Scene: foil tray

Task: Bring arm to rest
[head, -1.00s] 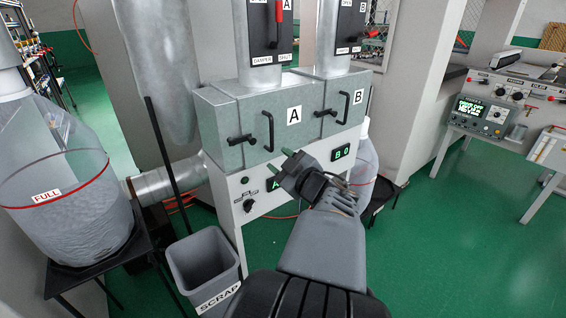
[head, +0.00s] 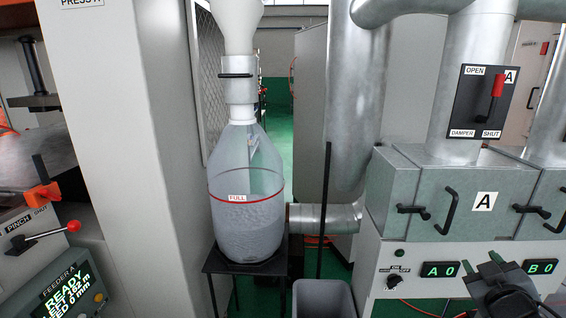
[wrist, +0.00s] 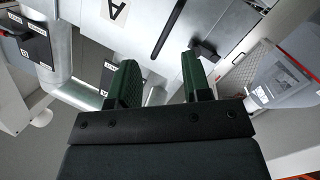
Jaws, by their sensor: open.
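My gripper (wrist: 160,82) shows in the wrist view with its two green fingers apart and nothing between them. Past the fingers are the grey face of cabinet A and a dark bar handle (wrist: 168,28). In the head view only part of my gripper and wrist (head: 500,288) shows at the lower right, in front of the white panel below the cabinet.
Cabinet A (head: 412,200) has protruding handles, with a damper switch panel (head: 483,100) above. A clear collection bag (head: 245,200) with a red FULL line stands on a black stand. A grey bin (head: 322,300) is beside it. Feeder A's console (head: 70,290) is at lower left.

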